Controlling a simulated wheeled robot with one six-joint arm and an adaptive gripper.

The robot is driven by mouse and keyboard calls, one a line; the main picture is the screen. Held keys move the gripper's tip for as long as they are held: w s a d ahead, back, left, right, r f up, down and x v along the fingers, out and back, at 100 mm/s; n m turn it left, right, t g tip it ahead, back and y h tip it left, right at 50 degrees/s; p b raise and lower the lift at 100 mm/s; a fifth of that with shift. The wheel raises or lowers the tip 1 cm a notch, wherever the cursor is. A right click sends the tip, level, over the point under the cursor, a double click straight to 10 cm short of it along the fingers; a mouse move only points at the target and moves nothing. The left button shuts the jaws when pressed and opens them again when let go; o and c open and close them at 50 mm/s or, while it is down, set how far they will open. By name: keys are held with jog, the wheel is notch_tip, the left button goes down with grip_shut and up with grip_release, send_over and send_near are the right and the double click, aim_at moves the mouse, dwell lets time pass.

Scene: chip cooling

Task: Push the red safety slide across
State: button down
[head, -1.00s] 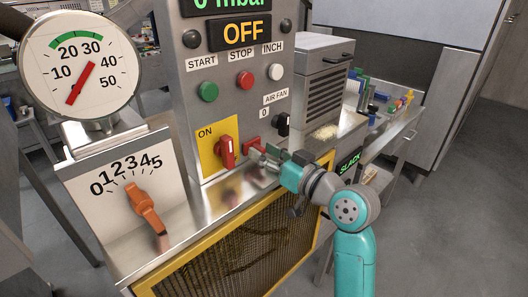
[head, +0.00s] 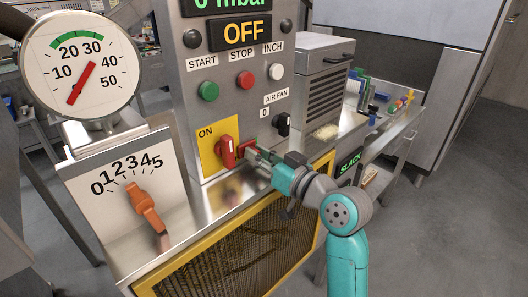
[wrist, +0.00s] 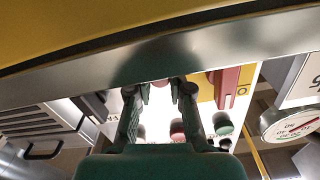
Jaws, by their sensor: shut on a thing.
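The red safety slide (head: 247,147) is a small red block low on the steel control panel, just right of the red rotary switch (head: 227,151) on its yellow ON plate. My gripper (head: 258,154) reaches it from the right, its fingers closed at the slide and partly hiding it. In the wrist view my gripper (wrist: 160,88) has its two fingertips close around a small reddish piece at the panel. The rotary switch (wrist: 228,84) shows just right of the fingers there.
The black air fan knob (head: 283,121) is close above my gripper. START, STOP and INCH buttons sit higher on the panel (head: 241,104). A yellow-framed mesh guard (head: 240,245) is below the steel ledge. An orange dial lever (head: 146,208) is at left.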

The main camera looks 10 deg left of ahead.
jog(key=shift+s+a, duration=0.8)
jog(key=shift+s, duration=0.25)
jog(key=shift+f, duration=0.1)
jog(key=c, duration=1.1)
grip_release()
jog(key=shift+s, duration=0.1)
jog(key=shift+o, duration=0.2)
